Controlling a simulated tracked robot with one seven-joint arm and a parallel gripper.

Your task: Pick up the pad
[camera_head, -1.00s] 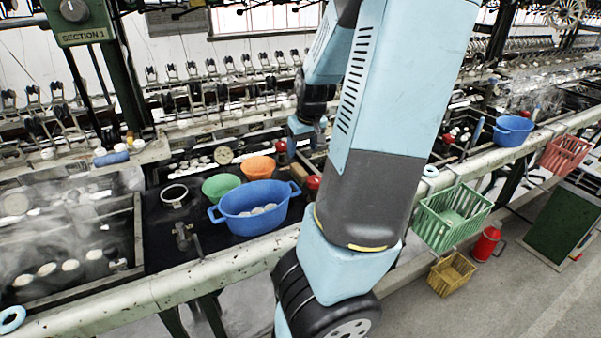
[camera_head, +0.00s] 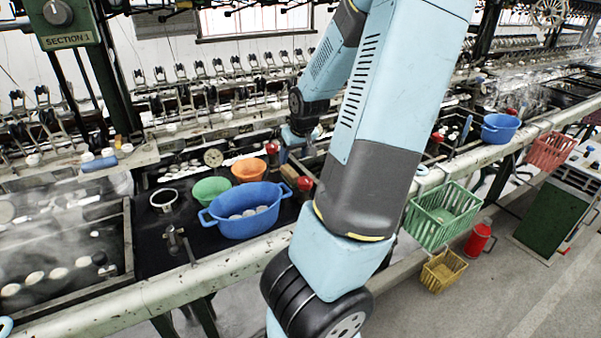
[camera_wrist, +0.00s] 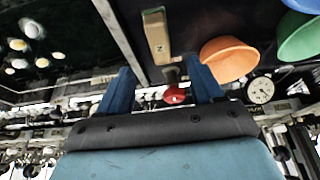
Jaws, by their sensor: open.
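My gripper (camera_wrist: 160,84) is open, its two blue fingers apart at the lower middle of the wrist view. A tan, narrow block (camera_wrist: 156,36) lies ahead of the gap between the fingers, apart from them. It looks like the pad, but I cannot tell for sure. A red knob (camera_wrist: 174,95) shows between the fingers, and nothing is held. In the head view my gripper (camera_head: 286,150) is small, above the bench just right of the orange bowl, and partly hidden by my arm.
An orange bowl (camera_wrist: 228,58) and a green bowl (camera_wrist: 300,38) are right of the block in the wrist view. In the head view a blue basin (camera_head: 245,225) stands at the bench front. Steaming basins (camera_head: 60,250) lie left. Green and yellow crates hang or stand at right.

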